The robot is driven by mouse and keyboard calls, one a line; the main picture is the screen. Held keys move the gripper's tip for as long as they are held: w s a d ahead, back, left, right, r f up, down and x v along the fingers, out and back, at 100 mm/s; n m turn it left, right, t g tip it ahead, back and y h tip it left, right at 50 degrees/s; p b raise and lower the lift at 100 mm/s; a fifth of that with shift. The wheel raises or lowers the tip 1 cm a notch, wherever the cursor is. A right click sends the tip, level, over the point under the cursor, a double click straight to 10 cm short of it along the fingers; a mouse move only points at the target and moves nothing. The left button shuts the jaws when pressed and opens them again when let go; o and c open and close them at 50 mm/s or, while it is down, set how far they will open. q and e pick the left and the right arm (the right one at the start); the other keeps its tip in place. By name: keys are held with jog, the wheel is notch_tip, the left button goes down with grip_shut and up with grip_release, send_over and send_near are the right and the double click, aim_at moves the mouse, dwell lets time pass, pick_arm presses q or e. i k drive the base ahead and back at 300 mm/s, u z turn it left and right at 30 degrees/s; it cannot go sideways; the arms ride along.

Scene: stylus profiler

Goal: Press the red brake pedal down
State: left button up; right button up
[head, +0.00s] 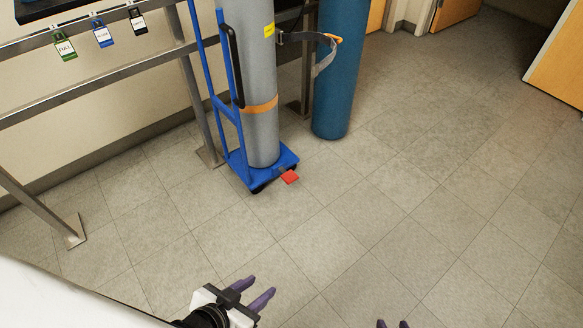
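The red brake pedal (290,177) is a small flat plate low at the front right corner of the blue cart base (238,166), just above the floor. My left gripper (254,291) is at the lower middle of the head view, with two purple fingers apart and nothing between them. It is in front of the pedal and well apart from it. My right gripper (392,325) shows only as two purple fingertips at the bottom edge, with a gap between them. The rest of it is out of view.
The blue cart carries a grey cylinder (260,110) with an orange band. A blue cylinder (340,75) stands behind, strapped to the metal rail. Tags (102,35) hang at the upper left. Wooden doors (558,60) are at the upper right. The tiled floor (400,210) is clear.

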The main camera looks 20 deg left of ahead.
aim_at(289, 177)
jog(key=u, duration=0.45)
jog(key=i, duration=2)
jog(key=z, duration=0.35)
